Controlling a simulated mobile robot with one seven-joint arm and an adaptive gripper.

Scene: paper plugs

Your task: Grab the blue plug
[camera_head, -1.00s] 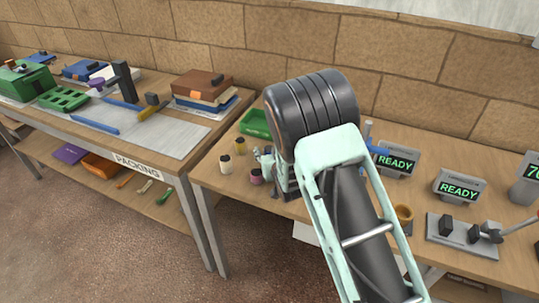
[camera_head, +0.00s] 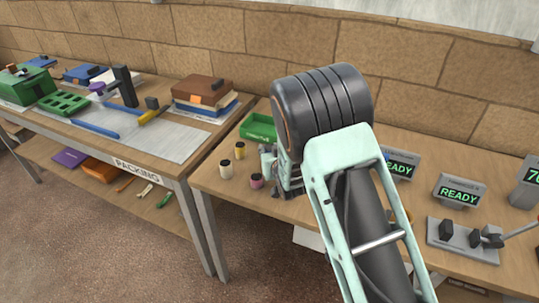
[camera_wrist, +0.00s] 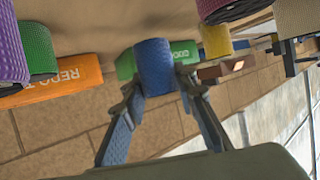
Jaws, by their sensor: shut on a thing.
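The blue plug (camera_wrist: 155,66) is a ribbed blue cylinder in the middle of the wrist view. My gripper (camera_wrist: 160,82) is shut on it, one finger on each side. In the head view my own arm covers most of the gripper and I cannot make out the blue plug there. In the wrist view a green plug (camera_wrist: 37,48) and a purple plug (camera_wrist: 9,48) stand at the left.
A READY display (camera_head: 459,189) stands at the right. An orange bin (camera_wrist: 62,80) shows in the wrist view.

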